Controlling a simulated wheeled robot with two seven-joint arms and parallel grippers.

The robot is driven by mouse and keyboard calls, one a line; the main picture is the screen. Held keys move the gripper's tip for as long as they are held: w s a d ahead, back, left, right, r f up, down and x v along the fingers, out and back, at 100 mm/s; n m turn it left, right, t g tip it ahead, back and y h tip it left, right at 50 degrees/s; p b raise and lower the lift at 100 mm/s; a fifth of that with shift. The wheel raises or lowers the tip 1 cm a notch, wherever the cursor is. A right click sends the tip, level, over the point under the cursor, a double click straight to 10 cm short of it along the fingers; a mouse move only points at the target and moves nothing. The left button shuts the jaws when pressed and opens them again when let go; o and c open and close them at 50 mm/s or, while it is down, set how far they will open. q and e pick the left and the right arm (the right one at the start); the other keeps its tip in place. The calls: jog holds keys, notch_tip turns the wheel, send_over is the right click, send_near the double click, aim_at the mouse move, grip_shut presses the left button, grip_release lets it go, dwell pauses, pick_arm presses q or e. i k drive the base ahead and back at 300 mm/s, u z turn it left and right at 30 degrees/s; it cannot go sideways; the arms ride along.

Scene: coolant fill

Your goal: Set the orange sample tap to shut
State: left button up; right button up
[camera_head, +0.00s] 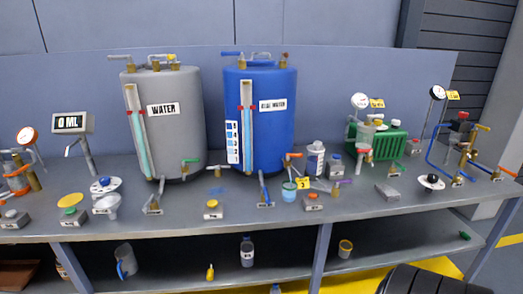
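Several orange-handled parts show, and I cannot read a label that names the sample tap. One orange lever (294,155) sits on a brass tap at the lower right of the blue tank (275,110), above a small teal cup (289,191). Its lever lies roughly level, and I cannot tell its open or shut setting. Another orange handle (507,171) is on the pipework at the bench's right end. Orange parts (17,171) also show on a fitting at the far left. Neither of my grippers is in view.
A grey WATER tank (180,120) stands left of the blue tank. A labelled white bottle (315,158), a green ribbed block (385,145) and a 0 ML display (72,122) share the bench (240,222). The lower shelf (205,258) holds a jug (124,262) and bottles.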

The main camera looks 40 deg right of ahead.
aim_at(288, 156)
jog(key=z, duration=0.25)
jog(key=i, duration=0.85)
jog(key=z, duration=0.6)
